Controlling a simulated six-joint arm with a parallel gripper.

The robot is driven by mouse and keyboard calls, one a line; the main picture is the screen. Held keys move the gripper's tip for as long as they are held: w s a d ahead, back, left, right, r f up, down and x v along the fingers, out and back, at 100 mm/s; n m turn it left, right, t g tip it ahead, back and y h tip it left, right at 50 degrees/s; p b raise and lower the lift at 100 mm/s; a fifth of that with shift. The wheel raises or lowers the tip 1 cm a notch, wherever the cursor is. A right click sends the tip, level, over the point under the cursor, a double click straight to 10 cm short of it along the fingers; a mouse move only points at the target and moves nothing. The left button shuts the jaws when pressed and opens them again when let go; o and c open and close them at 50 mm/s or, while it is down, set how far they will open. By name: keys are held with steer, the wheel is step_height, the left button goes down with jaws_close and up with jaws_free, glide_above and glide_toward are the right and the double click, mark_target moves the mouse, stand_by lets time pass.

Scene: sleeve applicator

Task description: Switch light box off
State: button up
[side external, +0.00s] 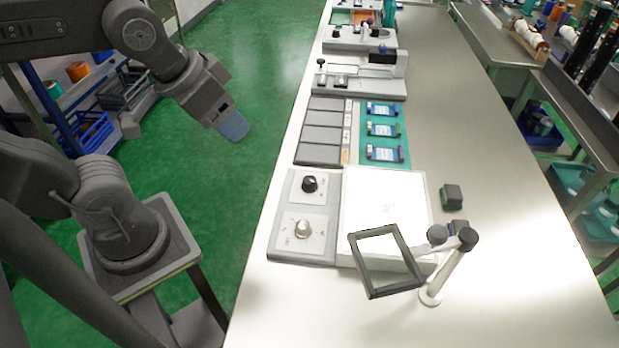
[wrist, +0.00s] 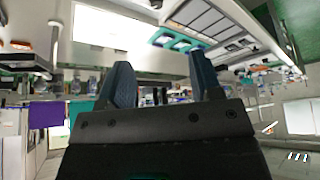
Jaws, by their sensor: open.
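The light box (side external: 425,190) is a flat white panel on the long bench and looks bright. On its left is a grey control panel (side external: 285,215) with a black knob (side external: 309,184) at the back and a silver knob (side external: 302,229) at the front. The small markings by the knobs are too small to read. My gripper (side external: 233,128) is in the air left of the bench, well apart from both knobs. In the wrist view its two blue fingers (wrist: 162,82) are spread with nothing between them. A bright white panel (wrist: 110,28), apparently the light box, shows there beyond the fingers.
A dark rectangular frame (side external: 361,268) on a jointed stand (side external: 447,270) hangs over the light box's front edge. A small dark block (side external: 451,197) lies to its right. Behind are grey trays (side external: 323,135), a green mat (side external: 384,153) with cards, and a fixture (side external: 345,86). The bench's front is clear.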

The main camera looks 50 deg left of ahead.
steer(key=w+f+m+g, duration=0.2)
steer(key=w+m+g, duration=0.15)
steer(key=w, duration=0.45)
steer(key=m+g, duration=0.2)
steer(key=m, duration=0.3)
glide_above(310, 179)
step_height(310, 179, down, 7)
step_height(310, 179, down, 12)
steer(key=shift+f, duration=0.25)
steer(key=c, duration=0.9)
